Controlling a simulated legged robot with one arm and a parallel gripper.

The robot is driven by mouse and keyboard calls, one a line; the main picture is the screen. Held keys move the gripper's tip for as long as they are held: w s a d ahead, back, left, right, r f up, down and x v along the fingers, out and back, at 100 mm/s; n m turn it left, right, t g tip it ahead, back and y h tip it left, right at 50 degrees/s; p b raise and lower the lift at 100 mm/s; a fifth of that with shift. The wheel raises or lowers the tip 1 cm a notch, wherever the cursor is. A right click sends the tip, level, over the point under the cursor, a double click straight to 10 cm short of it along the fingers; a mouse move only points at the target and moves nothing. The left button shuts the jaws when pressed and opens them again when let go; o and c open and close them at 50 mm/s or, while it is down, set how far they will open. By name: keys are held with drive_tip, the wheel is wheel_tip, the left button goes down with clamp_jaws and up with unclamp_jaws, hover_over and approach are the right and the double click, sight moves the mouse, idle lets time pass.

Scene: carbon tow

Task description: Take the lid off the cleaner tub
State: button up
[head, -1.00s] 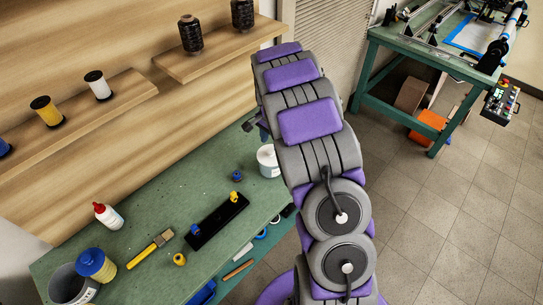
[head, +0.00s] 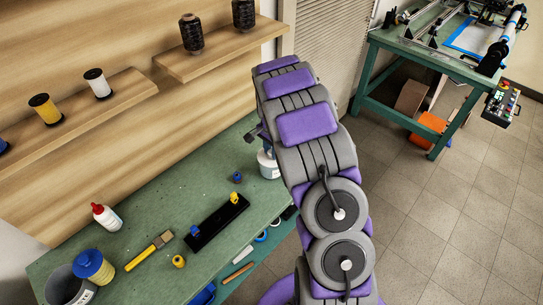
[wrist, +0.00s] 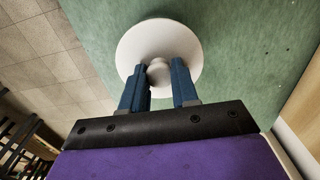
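The cleaner tub (head: 269,165) is a white tub on the green bench near its far right end, partly hidden by my arm in the head view. Its round white lid (wrist: 133,48) with a knob (wrist: 159,72) is seen from above in the wrist view, and the lid is on the tub. My gripper (wrist: 160,72) is over the lid, with its two blue fingers on either side of the knob. The fingers are apart, and I see no clear grip on the knob. In the head view the gripper is mostly hidden behind my arm.
On the bench (head: 150,200) are a black holder (head: 215,222), a small blue piece (head: 236,177), a yellow-handled brush (head: 150,250), a red-capped bottle (head: 107,218) and a grey bucket (head: 65,287). Shelves with spools (head: 100,83) line the wall.

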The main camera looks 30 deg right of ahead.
clamp_jaws()
drive_tip(key=shift+r, duration=0.1)
